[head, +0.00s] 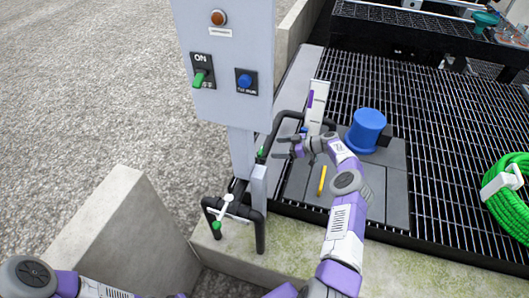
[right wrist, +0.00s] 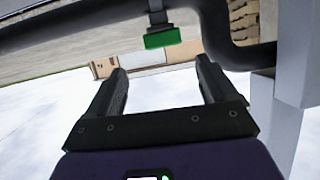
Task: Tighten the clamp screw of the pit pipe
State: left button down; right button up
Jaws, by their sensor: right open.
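Black pipes (head: 260,236) stand at the edge of the concrete pit, below the grey control box. A second small green handle (head: 261,152) is by the upper pipe bend; I cannot tell which is the clamp screw. My right gripper (head: 284,148) is just right of the upper handle, open and empty. In the right wrist view, its two fingers (right wrist: 160,88) are apart, with a green block (right wrist: 162,38) on a stem beyond them and a dark pipe (right wrist: 75,20) across the top. My left gripper is out of view.
The control box (head: 224,60) on its post is close left of my right gripper. A blue cylinder (head: 367,126) and a yellow bar (head: 322,180) are on grey plates to the right. Concrete walls (head: 105,230) border the pit. A green hose (head: 508,195) lies far right on the grating.

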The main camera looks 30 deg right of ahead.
aim_at(262, 150)
jog(key=shift+n, duration=0.3)
jog(key=b+x, duration=0.1)
jog(key=x, duration=0.2)
jog(key=b+x, duration=0.1)
jog(key=x, duration=0.3)
jog(key=shift+s+a+f, duration=0.15)
jog(key=shift+a+f, duration=0.1)
jog(key=shift+f, duration=0.05)
jog(key=c, duration=1.1)
jog(key=shift+o, duration=0.2)
jog(key=shift+r+p, duration=0.15)
jog(key=shift+p, duration=0.25)
jog(key=m+h+p, duration=0.1)
jog(key=p, duration=0.2)
jog(key=m+t+h+p, duration=0.1)
jog(key=p, duration=0.2)
jog(key=m+t+h+p, duration=0.1)
jog(key=p, duration=0.2)
jog(key=shift+s+a+r+m, duration=0.1)
jog(key=shift+s+a+m, duration=0.05)
jog(key=shift+a+m, duration=0.15)
jog(key=shift+m+t+h+p, duration=0.4)
jog(key=shift+m+h+p, duration=0.35)
jog(key=shift+p, duration=0.35)
jog(key=shift+m+t+h+p, duration=0.3)
jog(key=shift+m+h+p, duration=0.35)
jog(key=shift+h, duration=0.2)
